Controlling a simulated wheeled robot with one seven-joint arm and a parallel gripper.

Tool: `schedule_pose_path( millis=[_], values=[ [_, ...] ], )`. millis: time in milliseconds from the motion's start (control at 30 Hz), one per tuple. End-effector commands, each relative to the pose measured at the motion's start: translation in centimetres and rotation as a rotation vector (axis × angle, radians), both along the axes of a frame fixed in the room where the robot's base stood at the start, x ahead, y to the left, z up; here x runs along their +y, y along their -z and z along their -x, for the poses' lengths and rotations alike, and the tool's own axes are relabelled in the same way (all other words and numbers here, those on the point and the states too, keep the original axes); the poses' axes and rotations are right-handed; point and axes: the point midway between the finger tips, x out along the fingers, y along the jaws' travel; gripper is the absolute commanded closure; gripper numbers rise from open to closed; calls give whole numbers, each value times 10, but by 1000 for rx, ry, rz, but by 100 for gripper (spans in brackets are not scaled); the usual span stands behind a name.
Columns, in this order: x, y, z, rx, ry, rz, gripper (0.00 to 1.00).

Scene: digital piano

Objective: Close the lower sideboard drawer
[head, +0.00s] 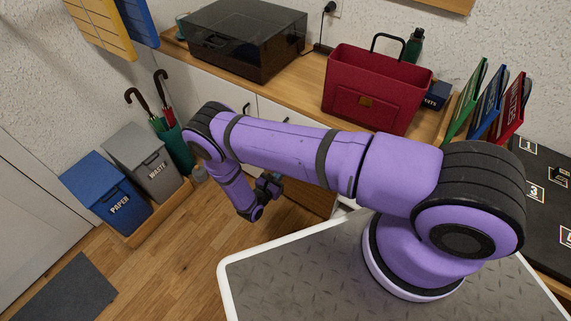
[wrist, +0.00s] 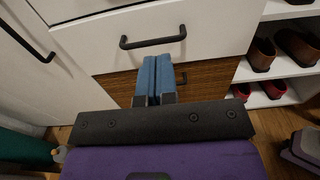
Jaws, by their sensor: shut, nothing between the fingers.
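The lower drawer (wrist: 120,86) has a brown wood-grain front and sits below a white upper drawer (wrist: 85,45) with a black bar handle (wrist: 153,38) in the wrist view. My gripper (wrist: 155,62) is shut and empty, its blue fingers side by side in front of the drawers. The fingers and wrist hide the middle and lower part of the brown front. I cannot tell whether the fingertips touch it, or how far it stands out. In the head view my gripper (head: 268,186) is low beside the sideboard (head: 205,75), and my arm hides much of its front.
Open shelves with shoes (wrist: 298,45) are right of the drawers. A white door with a black handle (wrist: 28,32) is on their left. Paper (head: 108,190) and waste (head: 142,160) bins and an umbrella stand (head: 178,150) stand at the left. Wooden floor (head: 190,265) is clear in front.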

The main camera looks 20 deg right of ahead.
Motion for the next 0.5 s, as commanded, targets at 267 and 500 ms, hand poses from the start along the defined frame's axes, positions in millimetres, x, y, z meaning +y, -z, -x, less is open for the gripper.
schedule_pose_path(
  millis=[267,500],
  values=[
    [8,-32,-36,155,10,-231,100],
    [15,-53,-50,274,1,-387,100]
  ],
)
